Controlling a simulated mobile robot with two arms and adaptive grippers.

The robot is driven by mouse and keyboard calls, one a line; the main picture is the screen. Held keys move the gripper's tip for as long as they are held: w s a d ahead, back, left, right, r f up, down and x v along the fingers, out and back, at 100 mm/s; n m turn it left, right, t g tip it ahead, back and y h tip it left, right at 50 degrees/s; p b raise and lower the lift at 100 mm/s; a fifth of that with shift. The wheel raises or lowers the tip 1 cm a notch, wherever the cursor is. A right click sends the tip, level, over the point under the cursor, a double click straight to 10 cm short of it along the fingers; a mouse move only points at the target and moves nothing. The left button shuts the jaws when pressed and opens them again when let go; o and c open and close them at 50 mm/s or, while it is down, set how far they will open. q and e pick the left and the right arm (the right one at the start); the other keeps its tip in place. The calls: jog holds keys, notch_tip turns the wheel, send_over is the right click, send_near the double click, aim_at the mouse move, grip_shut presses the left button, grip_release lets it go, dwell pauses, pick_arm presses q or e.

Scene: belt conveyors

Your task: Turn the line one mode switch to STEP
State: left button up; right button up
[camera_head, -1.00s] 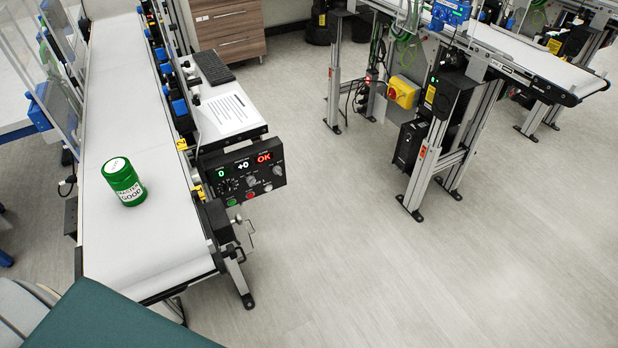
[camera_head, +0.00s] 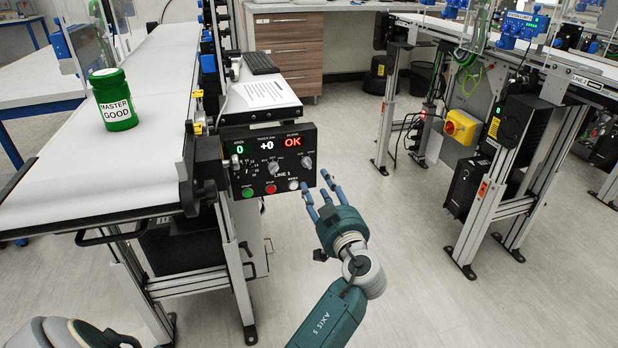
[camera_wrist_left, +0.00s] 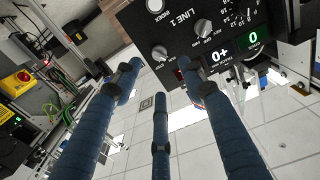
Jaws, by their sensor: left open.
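The line one control panel (camera_head: 268,163) is a black box at the near end of the left conveyor, with lit readouts "0", "+0" and "OK". The knobs also show in the left wrist view, the middle one (camera_wrist_left: 203,28) and the right one (camera_wrist_left: 160,52). My left gripper (camera_head: 322,192) is open and empty, its blue fingers just right of the panel's lower right corner. My right gripper is out of view.
Green, red and white buttons (camera_head: 293,185) line the panel's lower edge. A green jar (camera_head: 114,100) stands on the left conveyor belt (camera_head: 150,140). Line 2 conveyor frames (camera_head: 490,200) with a yellow switch box (camera_head: 461,127) stand to the right. Floor between is clear.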

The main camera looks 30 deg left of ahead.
aim_at(308, 166)
pick_arm(q)
jog(key=x, duration=1)
jog(key=shift+w+d+f, duration=0.1)
jog(key=shift+d, duration=0.05)
